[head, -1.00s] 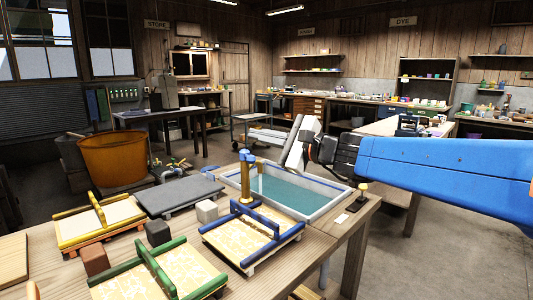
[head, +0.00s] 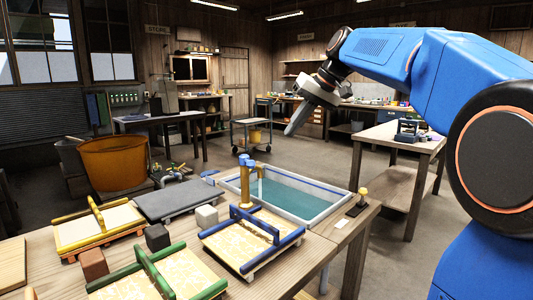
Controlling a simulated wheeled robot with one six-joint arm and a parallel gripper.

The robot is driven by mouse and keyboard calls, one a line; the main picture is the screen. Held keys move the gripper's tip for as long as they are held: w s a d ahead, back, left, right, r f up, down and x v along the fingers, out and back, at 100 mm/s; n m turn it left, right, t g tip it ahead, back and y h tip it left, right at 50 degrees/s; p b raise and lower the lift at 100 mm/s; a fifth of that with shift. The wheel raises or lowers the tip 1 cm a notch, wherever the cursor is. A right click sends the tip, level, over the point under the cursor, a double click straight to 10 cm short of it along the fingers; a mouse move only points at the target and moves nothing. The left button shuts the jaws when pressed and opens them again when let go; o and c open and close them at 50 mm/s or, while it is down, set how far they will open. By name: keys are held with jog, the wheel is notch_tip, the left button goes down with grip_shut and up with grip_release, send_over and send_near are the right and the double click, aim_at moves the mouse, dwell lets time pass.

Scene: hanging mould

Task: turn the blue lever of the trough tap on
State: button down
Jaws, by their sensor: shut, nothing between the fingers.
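The trough tap (head: 246,183) is an upright brass-yellow post at the near left corner of the trough (head: 322,222). Its blue lever (head: 247,159) shows at the top of the post. A short spout points right over the water, and a pale vertical streak shows below it; I cannot tell if that is running water. My gripper (head: 290,130) is up and to the right of the tap, in the air, apart from it. Its grey fingers point down and left, and are shut and empty.
Framed moulds with yellow, green and blue bars (head: 255,236) lie on the wooden bench before the trough. A small yellow-knobbed post (head: 362,196) stands at the trough's right. A side table (head: 400,140) stands at right. Open floor lies behind the trough.

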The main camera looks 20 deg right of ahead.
jog(key=a+r+x, duration=0.1)
jog(key=a+x, duration=0.1)
jog(key=x, duration=1)
jog(key=shift+s+a, duration=0.2)
jog(key=shift+a, duration=0.2)
jog(key=shift+a, duration=0.1)
